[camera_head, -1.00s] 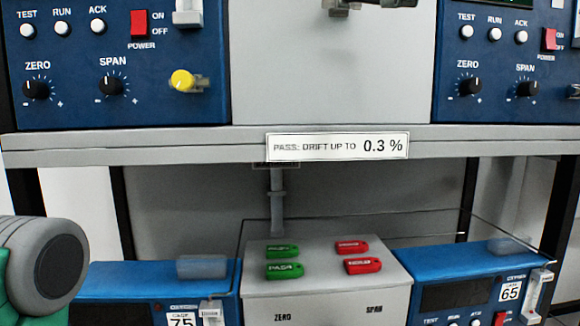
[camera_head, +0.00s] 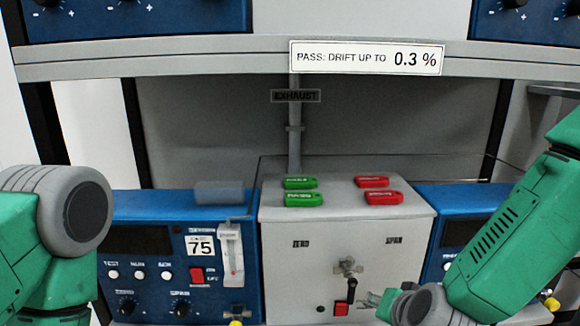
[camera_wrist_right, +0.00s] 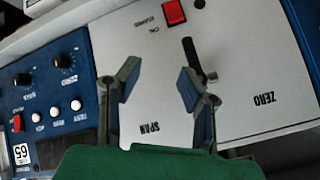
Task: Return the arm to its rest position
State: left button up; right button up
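My right arm comes in from the right in the head view, and its gripper (camera_head: 375,300) is in front of the grey box (camera_head: 415,235), just right of the valve lever (camera_head: 347,275). In the right wrist view my right gripper (camera_wrist_right: 158,75) has its two fingers spread apart with nothing between them. The dark lever (camera_wrist_right: 195,62) shows beside the right-hand finger; I cannot tell if they touch. My left arm (camera_head: 60,220) shows at the left edge of the head view, with its gripper out of view.
Blue analysers (camera_head: 150,240) flank the grey box, the left one labelled 75. Green tags (camera_head: 302,199) and red tags (camera_head: 380,198) lie on the box top. A shelf (camera_head: 180,62) with a drift label (camera_head: 366,58) spans above. A red switch (camera_wrist_right: 174,12) is on the box front.

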jog(key=s+d+f+n+g+b, duration=0.2)
jog(key=s+d+f+n+g, duration=0.15)
jog(key=s+f, duration=1.1)
jog(key=s+d+f+n+g+b, duration=0.1)
jog(key=s+d+f+g, duration=0.1)
jog(key=s+f, duration=0.3)
jog(key=s+d+f+n+g+b, duration=0.1)
jog(key=s+d+f+g, duration=0.2)
jog(key=s, duration=0.7)
notch_tip(320, 180, down, 3)
jog(key=shift+s+d+r+n+h, duration=0.15)
jog(key=shift+d+n+h, duration=0.25)
jog(key=shift+d, duration=0.6)
jog(key=shift+a, duration=0.1)
jog(key=shift+d+f, duration=0.2)
jog(key=shift+d, duration=0.05)
jog(key=shift+a, duration=0.15)
